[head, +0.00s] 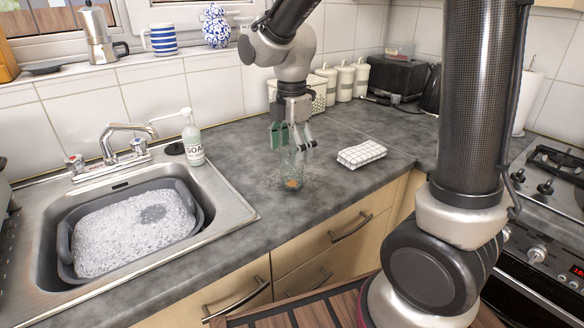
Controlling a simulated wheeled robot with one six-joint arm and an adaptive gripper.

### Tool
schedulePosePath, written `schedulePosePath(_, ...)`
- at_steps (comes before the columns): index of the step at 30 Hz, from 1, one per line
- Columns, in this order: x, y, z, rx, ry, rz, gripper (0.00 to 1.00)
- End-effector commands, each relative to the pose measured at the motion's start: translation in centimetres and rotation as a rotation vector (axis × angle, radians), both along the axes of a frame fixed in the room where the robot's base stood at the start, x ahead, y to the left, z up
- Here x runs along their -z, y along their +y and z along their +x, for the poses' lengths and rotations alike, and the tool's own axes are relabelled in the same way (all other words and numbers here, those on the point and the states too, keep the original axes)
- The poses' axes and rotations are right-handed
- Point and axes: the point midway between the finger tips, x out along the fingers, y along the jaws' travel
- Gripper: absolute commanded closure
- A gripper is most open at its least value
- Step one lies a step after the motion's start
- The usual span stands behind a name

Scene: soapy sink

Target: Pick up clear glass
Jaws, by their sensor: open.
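The clear glass (292,176) stands upright on the grey worktop (240,165), to the right of the sink, near the worktop's front edge. Something small and orange shows at its base. My gripper (294,145) points down from above, with its open fingers at the height of the glass's upper part. The fingers overlap the rim in this view, and I cannot tell whether they touch the glass or sit around it.
A folded checked cloth (361,154) lies right of the glass. A soap bottle (192,142) stands behind the sink (226,203), which holds a grey tub (196,190) of suds. White canisters (345,82) and a white container (319,97) stand at the back.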

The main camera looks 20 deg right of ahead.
Motion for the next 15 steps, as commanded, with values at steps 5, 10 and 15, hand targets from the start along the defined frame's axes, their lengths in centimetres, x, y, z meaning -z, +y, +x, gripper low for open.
schedulePosePath(5,1.9,0.0,0.0,0.001,0.001,0.0,0.17)
schedulePosePath(10,2.0,0.0,0.0,0.001,-0.001,0.0,0.17)
schedulePosePath(15,2.0,0.0,0.0,0.001,-0.001,0.0,0.37)
